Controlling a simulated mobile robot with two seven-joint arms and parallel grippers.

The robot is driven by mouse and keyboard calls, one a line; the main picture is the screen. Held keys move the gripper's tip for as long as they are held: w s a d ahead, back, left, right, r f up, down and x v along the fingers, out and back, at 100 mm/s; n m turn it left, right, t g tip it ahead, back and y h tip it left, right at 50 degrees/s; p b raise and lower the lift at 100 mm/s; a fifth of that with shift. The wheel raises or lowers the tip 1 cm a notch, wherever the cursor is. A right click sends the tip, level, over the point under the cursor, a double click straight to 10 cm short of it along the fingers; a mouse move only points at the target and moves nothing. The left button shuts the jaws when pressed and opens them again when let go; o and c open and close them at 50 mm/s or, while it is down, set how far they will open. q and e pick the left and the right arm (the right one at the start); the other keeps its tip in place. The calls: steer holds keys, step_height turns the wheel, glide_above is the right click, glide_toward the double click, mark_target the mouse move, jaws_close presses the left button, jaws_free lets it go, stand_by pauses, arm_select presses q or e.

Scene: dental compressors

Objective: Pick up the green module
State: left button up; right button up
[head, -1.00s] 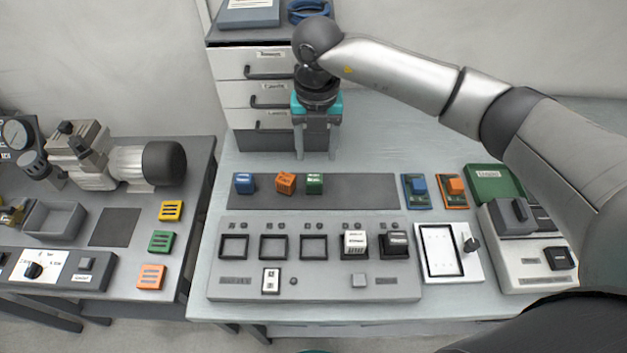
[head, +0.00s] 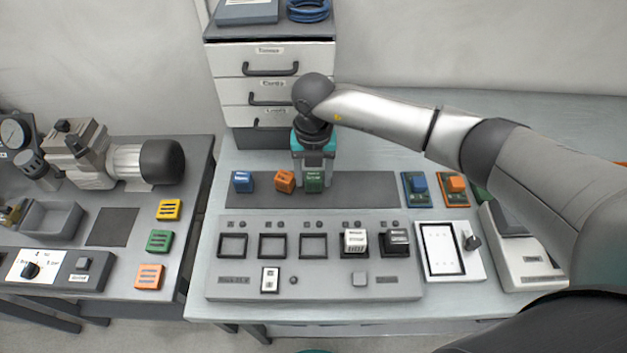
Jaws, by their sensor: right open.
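The green module (head: 314,184) is a small upright block on the dark grey mat (head: 365,188), at the right end of a row of three. An orange module (head: 285,181) and a blue module (head: 243,181) stand to its left. My right gripper (head: 314,178) points down right at the green module and is open. Its fingers reach down around or just behind the block; the exact contact is hidden. My left gripper is not in view.
A grey panel (head: 225,283) with square sockets lies in front of the mat, white and black modules in its right sockets. Blue (head: 419,184) and orange (head: 455,186) parts on boards sit to the right. Drawers (head: 240,64) stand behind. The mat's right part is clear.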

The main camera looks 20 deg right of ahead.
jaws_close()
steer(key=shift+r, duration=0.1)
stand_by(0.4)
